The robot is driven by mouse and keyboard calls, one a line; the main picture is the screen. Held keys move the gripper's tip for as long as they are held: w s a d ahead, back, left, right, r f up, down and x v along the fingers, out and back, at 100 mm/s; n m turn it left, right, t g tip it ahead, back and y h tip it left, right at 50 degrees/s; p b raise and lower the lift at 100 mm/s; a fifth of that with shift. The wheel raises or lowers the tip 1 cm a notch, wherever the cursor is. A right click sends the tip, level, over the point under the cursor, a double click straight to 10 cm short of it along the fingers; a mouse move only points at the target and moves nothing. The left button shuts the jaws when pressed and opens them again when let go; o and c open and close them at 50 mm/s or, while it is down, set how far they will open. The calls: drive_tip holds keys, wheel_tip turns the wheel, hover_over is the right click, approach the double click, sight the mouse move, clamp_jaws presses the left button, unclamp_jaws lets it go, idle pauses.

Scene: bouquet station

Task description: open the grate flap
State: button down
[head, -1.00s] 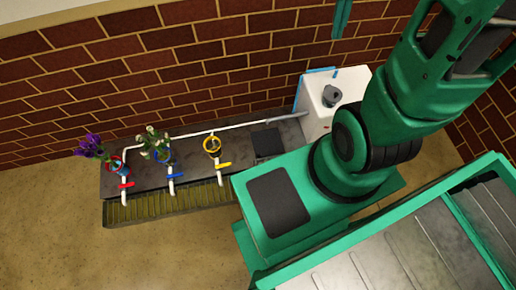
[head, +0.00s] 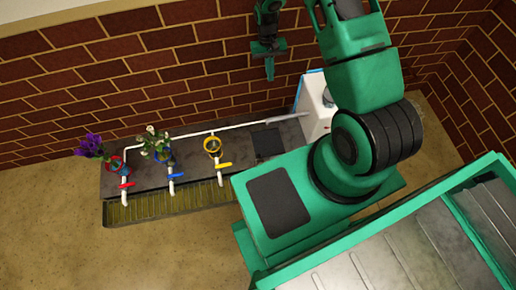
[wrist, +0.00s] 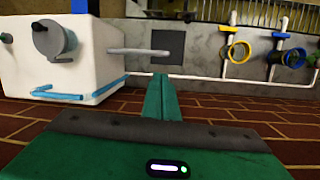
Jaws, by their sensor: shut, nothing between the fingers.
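A dark square plate (head: 269,142) lies flat on the grey bench, left of the white box; it also shows in the wrist view (wrist: 167,47). A long ribbed, yellowish grate (head: 160,206) runs along the bench's front side; part of it shows at the top of the wrist view (wrist: 200,10). I cannot tell which of these is the grate flap, and neither looks raised. My gripper (head: 269,75) is in the air before the brick wall, above and behind the bench. In the wrist view its fingers (wrist: 160,78) are together and empty, apart from the plate.
The white box (head: 316,106) with a grey knob (wrist: 54,40) and a spout (wrist: 138,52) stands at the bench's right end. A white pipe (head: 175,138) with coloured valves and rings holding flowers crosses the bench (head: 190,178). The brick wall is close behind.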

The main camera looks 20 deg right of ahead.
drive_tip(key=s+a+f, duration=0.3)
drive_tip(key=s+f, duration=0.1)
drive_tip(key=f, duration=0.8)
drive_tip(key=s+a+f, duration=0.4)
drive_tip(key=f, duration=0.8)
drive_tip(key=s+a+f+g+y, duration=0.1)
drive_tip(key=s+a+f, duration=0.2)
drive_tip(key=f, duration=0.9)
drive_tip(key=shift+s+a+f, duration=0.25)
drive_tip(key=shift+s+a, duration=0.1)
drive_tip(key=shift+s, duration=0.75)
